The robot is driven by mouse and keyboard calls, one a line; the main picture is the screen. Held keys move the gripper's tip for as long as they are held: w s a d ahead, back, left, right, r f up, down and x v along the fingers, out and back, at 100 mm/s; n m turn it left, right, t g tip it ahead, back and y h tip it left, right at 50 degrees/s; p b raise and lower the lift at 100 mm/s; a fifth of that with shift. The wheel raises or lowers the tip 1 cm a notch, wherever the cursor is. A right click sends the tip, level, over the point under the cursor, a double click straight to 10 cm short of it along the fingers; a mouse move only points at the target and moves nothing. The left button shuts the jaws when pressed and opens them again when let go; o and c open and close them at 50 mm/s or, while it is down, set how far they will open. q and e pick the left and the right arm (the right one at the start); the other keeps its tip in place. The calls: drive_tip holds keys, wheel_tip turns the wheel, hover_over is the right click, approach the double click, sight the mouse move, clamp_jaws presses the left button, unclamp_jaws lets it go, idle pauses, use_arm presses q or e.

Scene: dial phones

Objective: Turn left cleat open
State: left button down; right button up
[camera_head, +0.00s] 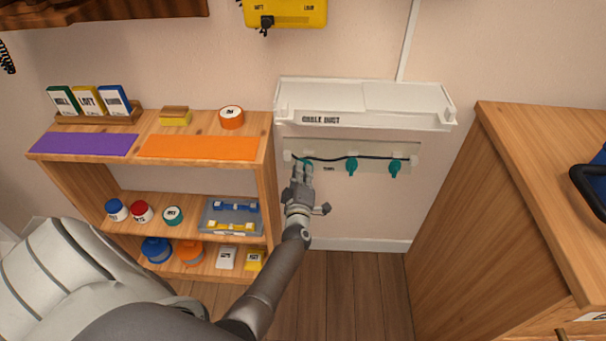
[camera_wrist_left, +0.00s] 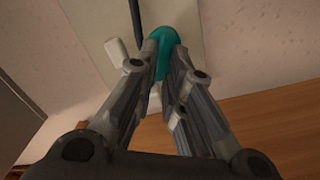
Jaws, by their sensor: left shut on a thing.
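The left cleat (camera_wrist_left: 163,38) is a teal piece on a pale panel (camera_head: 335,158) below the white cable duct (camera_head: 365,119). In the head view my left gripper (camera_head: 303,170) covers most of it. In the left wrist view my left gripper (camera_wrist_left: 163,50) is shut on the cleat, one finger on each side. Its exact angle is hard to tell behind the fingers. A middle teal cleat (camera_head: 352,165) and a right teal cleat (camera_head: 395,168) show to the right on the same panel. A dark cable (camera_head: 375,157) runs along the panel at the cleats. My right gripper is not in view.
A wooden shelf (camera_head: 267,190) with jars, tape and trays stands left of the panel. A wooden cabinet (camera_head: 455,200) stands to the right. A yellow box (camera_head: 290,12) hangs above the duct. The floor (camera_head: 350,290) below the panel is clear.

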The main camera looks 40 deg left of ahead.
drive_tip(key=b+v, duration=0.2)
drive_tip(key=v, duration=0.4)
use_arm(q)
drive_tip(key=shift+f+n+b, duration=0.35)
drive_tip(key=shift+n+b, duration=0.25)
drive_tip(key=shift+n, duration=1.35)
drive_tip(key=shift+f+n+b, duration=0.3)
drive_tip(key=shift+n+b, duration=0.35)
drive_tip(key=shift+n, duration=1.25)
drive_tip(key=shift+f+n+b, duration=0.35)
drive_tip(key=shift+n+b, duration=0.25)
drive_tip(key=shift+n, duration=1.35)
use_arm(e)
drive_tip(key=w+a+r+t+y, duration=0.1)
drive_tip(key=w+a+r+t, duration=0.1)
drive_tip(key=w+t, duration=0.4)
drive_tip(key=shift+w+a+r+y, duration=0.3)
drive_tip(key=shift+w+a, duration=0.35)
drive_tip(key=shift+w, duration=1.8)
use_arm(q)
drive_tip(key=c, duration=1.5)
unclamp_jaws()
drive_tip(key=shift+r, duration=0.15)
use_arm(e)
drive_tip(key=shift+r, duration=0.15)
